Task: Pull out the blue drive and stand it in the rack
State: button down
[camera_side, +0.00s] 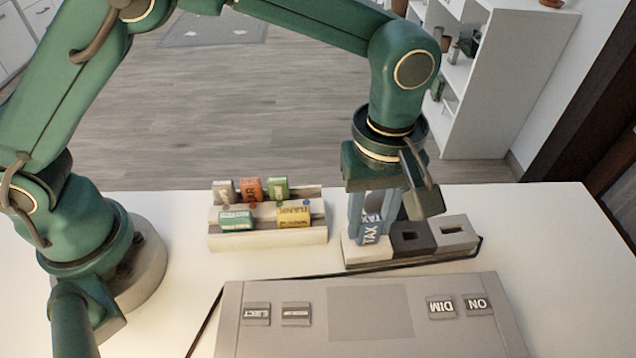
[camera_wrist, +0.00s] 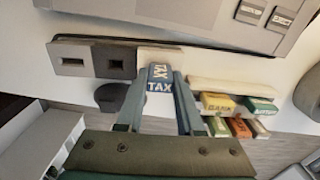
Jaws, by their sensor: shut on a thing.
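The blue drive (camera_side: 371,227), labelled TAX, stands upright at the white block (camera_side: 353,250) on the left of a row of ports. It also shows in the wrist view (camera_wrist: 160,78). My gripper (camera_side: 370,212) points down, with its two fingers shut on the drive's sides; they also show in the wrist view (camera_wrist: 160,84). The drive's lower end is at the white block; I cannot tell how deep it sits. The cream rack (camera_side: 268,236) stands to the left and holds several labelled drives in two rows.
A dark port block (camera_side: 413,246) and a grey one (camera_side: 462,233), both with empty openings, stand right of the white block. A grey console (camera_side: 370,315) with labelled keys lies in front. White desk is clear between the rack and ports.

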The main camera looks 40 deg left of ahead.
aim_at(372, 218)
jog(key=shift+r, duration=0.75)
notch_tip(372, 218, up, 2)
jog(key=shift+r, duration=0.25)
jog(key=w+a+r, duration=0.2)
jog(key=a+r, duration=0.9)
jog(key=r, duration=0.1)
jog(key=shift+a, duration=0.2)
jog(key=shift+w, duration=0.1)
dwell(0.5)
